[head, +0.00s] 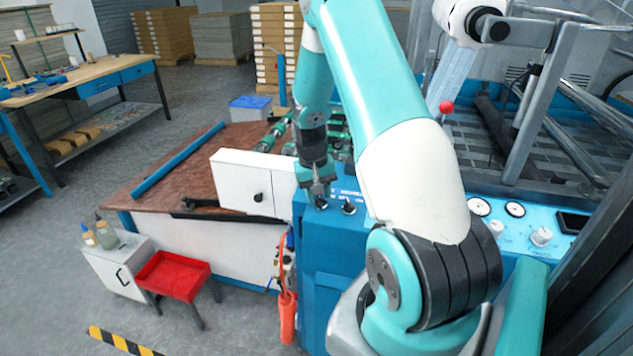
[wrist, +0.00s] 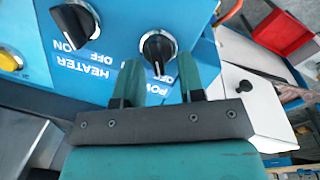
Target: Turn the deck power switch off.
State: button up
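The deck power switch is a black rotary knob with a white pointer line, on the blue control panel in the wrist view (wrist: 157,47). Its pointer runs toward the lettering below it, near an OFF mark partly between my fingers. The word POWER is partly hidden by a finger. In the head view the knob (head: 321,204) sits under my gripper (head: 317,190). My gripper in the wrist view (wrist: 160,78) is open, its two green fingers apart on either side of the knob's lower edge. I cannot tell whether they touch it.
A similar heater knob (wrist: 75,26) sits beside the power knob, and it shows in the head view (head: 348,207). A yellow button (wrist: 10,60) is farther left. A white box with a black knob (head: 246,184) stands left of the panel. A red tray (head: 172,275) stands on the floor.

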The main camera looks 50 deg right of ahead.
notch_tip(320, 180, up, 17)
jog(key=w+a+b, duration=0.1)
jog(key=b, duration=0.1)
jog(key=shift+a, duration=0.3)
jog(key=shift+w+r, duration=0.1)
jog(key=s+a+r+n+t+y, duration=0.15)
jog(key=a+n, duration=0.25)
jog(key=a, duration=0.8)
jog(key=s+a+r+n+y, duration=0.15)
jog(key=a+n, duration=0.25)
jog(key=a, duration=0.8)
jog(key=s+a+n+y, duration=0.2)
jog(key=s+a+n, duration=0.4)
jog(key=s+a, duration=0.8)
jog(key=shift+s+r+n+g, duration=0.15)
jog(key=shift+s+n+g, duration=0.15)
jog(key=shift+s+g, duration=0.05)
